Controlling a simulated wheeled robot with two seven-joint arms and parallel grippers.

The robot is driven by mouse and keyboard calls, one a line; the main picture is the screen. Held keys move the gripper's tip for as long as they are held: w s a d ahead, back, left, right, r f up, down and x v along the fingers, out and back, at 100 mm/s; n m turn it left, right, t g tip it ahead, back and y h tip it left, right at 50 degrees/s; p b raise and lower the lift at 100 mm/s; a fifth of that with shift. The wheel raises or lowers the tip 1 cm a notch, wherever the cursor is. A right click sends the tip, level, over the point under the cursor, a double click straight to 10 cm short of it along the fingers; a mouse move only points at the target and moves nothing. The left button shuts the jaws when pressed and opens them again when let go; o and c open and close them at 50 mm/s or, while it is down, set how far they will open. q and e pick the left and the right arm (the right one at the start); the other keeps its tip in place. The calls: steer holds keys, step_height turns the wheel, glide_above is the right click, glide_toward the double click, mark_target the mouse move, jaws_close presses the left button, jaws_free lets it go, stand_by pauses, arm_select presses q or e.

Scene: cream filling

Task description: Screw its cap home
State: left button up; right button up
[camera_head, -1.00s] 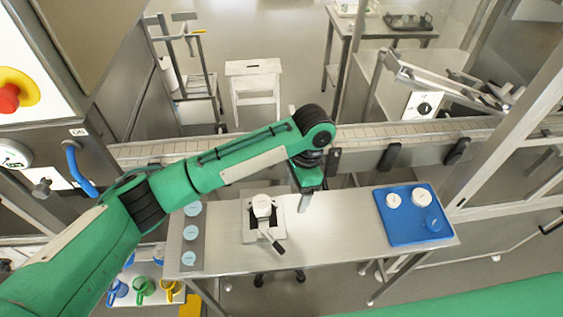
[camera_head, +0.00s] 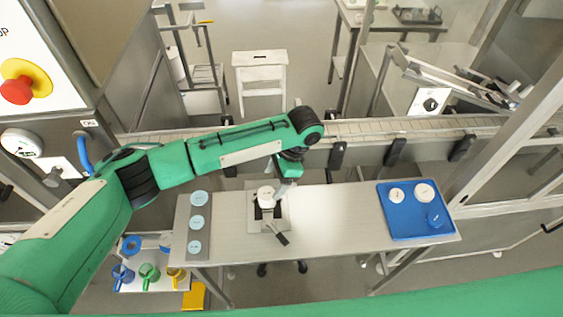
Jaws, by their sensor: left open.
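A white jar with a white round top (camera_head: 265,193) stands upright in a light clamp fixture (camera_head: 283,213) with a dark-handled lever (camera_head: 278,232) on the steel table. Whether the top is a separate cap, and how it sits on the jar, is too small to tell. My left gripper (camera_head: 281,189) points down right beside the top, on its right side. It is open; its fingers are small and partly hidden by the wrist, and I cannot tell if they touch the top. My right gripper is not in view.
A blue tray (camera_head: 411,234) at the table's right end holds two white round items and a blue one. A grey strip (camera_head: 196,234) at the left end carries several pale blue discs. A conveyor (camera_head: 400,130) runs behind the table. The table between fixture and tray is clear.

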mark_target(266, 193)
arm_select(q)
steer(key=shift+p+x, duration=0.55)
steer(key=shift+x, duration=2)
steer(key=c, duration=1)
steer(key=m+t+p, duration=0.1)
steer(key=m, duration=0.1)
steer(key=shift+s+r+m, duration=0.1)
steer(key=shift+r+m, duration=0.05)
steer(key=shift+m, duration=0.25)
steer(key=shift+m+t+p, duration=0.45)
steer(key=shift+m+t, duration=0.05)
steer(key=shift+m, duration=1)
